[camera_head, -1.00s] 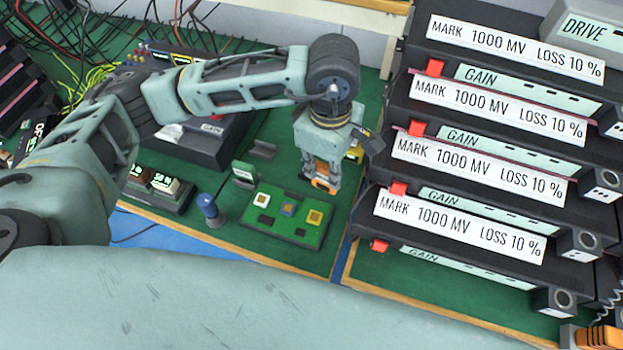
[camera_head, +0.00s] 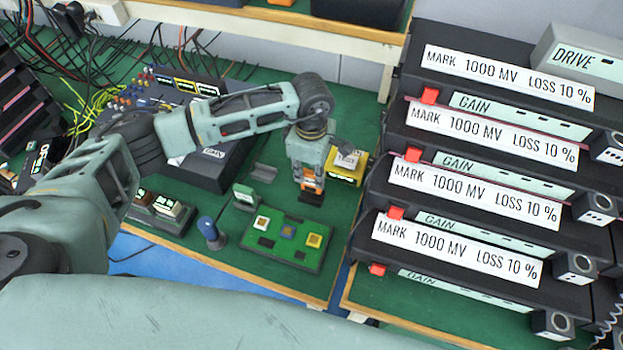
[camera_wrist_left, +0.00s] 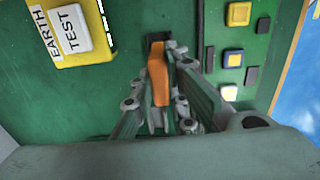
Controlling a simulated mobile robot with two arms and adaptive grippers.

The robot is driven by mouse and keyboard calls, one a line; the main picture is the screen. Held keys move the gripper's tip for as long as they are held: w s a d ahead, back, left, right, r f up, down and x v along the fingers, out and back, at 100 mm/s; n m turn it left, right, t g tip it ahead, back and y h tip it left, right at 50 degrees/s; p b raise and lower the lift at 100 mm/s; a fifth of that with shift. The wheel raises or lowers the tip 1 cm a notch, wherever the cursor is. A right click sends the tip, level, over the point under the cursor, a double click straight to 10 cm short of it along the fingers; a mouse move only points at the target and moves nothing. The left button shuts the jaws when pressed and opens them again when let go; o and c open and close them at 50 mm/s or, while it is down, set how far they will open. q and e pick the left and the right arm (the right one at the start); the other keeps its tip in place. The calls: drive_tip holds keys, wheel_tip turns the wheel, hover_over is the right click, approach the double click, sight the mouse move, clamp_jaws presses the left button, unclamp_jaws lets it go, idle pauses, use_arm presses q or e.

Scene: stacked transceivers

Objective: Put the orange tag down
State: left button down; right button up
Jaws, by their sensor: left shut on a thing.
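My left gripper (camera_head: 308,182) is shut on the orange tag (camera_head: 313,182), with its fingers pointing down over the green bench. In the left wrist view the tag (camera_wrist_left: 158,74) stands between the fingers (camera_wrist_left: 160,105) as a narrow orange block. A small black piece (camera_head: 312,198) lies on the bench right by the tag's lower end. I cannot tell whether the tag touches it. My right gripper is not in view.
A green board (camera_head: 286,258) with coloured squares lies in front of the gripper. A yellow box (camera_head: 345,178) labelled EARTH TEST stands close to its right. A blue knob (camera_head: 208,228) and a small green stand (camera_head: 244,195) are to the left. Stacked black units (camera_head: 480,150) fill the right.

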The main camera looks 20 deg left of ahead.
sight(311, 182)
use_arm(q)
wheel_tip(311, 182, down, 4)
drive_tip(key=shift+r+p, duration=0.1)
drive_tip(key=shift+p, duration=0.4)
drive_tip(key=c, duration=2.2)
unclamp_jaws()
drive_tip(key=shift+f+b, duration=0.2)
drive_tip(key=shift+b, duration=0.1)
drive_tip(key=o, duration=0.5)
drive_tip(key=shift+c, duration=0.2)
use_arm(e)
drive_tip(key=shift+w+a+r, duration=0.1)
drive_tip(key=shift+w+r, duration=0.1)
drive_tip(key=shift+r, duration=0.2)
use_arm(q)
drive_tip(key=shift+r, duration=0.1)
drive_tip(key=shift+r+p, duration=0.2)
drive_tip(key=shift+p, duration=0.1)
drive_tip(key=shift+r, duration=0.35)
wheel_tip(311, 182, up, 11)
drive_tip(key=b, duration=0.2)
drive_tip(key=shift+s+r+b, duration=0.1)
drive_tip(key=shift+b, duration=0.3)
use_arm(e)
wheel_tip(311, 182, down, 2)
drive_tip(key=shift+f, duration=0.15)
